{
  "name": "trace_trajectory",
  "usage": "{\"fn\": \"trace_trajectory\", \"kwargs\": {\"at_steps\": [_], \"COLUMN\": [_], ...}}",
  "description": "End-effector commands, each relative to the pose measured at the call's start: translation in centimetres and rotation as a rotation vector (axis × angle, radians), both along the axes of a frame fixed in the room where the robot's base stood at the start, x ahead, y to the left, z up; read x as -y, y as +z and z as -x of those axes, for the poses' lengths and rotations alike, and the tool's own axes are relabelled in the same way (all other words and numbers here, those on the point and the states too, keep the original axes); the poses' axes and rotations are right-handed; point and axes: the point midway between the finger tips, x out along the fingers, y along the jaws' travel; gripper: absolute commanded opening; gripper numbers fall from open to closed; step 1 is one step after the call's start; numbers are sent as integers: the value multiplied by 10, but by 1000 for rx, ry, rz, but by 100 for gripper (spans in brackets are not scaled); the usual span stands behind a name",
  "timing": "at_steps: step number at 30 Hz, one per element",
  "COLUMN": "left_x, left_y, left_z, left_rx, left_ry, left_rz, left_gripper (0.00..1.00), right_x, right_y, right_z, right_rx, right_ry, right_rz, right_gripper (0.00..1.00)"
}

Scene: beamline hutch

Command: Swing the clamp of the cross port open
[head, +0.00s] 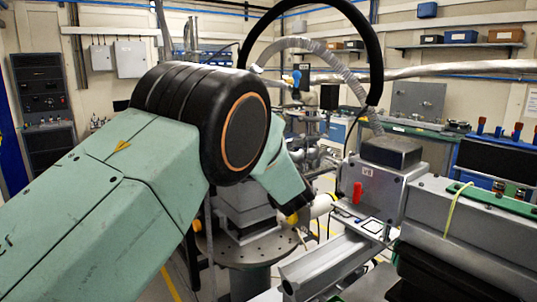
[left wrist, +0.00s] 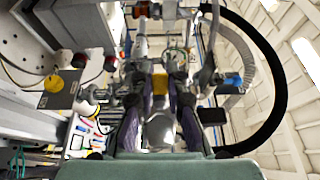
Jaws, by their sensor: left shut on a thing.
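In the left wrist view my left gripper (left wrist: 160,92) reaches forward, its two dark fingers on either side of a small yellow piece (left wrist: 160,82). It is shut on this piece, which looks like the clamp's handle. Metal vacuum parts stand just beyond the fingertips, and I cannot make out the cross port or how far the clamp is swung. Metal pipework (head: 310,150) shows behind the arm. My right gripper is in neither view.
A grey box with a black top (head: 390,150) and a red knob (head: 357,190) stands right of the arm, above a metal rail (head: 325,268). A round perforated table (head: 250,250) lies below the arm. A thick black hose (head: 375,50) arches overhead. Shelves line the back wall.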

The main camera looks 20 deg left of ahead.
Motion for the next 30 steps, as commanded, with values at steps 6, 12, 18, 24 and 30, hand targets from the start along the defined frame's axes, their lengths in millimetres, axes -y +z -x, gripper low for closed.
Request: {"fn": "trace_trajectory", "kwargs": {"at_steps": [6, 12, 18, 24, 30], "left_x": [0, 0, 0, 0, 0], "left_y": [1, 1, 1, 1, 2], "left_z": [0, 0, 1, 1, 1], "left_rx": [3, 4, 3, 2, 2], "left_ry": [4, 4, 3, 3, 3], "left_rz": [-1, 0, 1, 0, 0], "left_gripper": [0, 0, 30, 38, 38], "right_x": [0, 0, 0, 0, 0], "right_y": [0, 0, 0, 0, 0], "right_z": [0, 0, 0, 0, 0], "right_rx": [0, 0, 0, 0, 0], "right_ry": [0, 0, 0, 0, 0], "right_rz": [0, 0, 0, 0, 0], "right_gripper": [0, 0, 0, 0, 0]}}
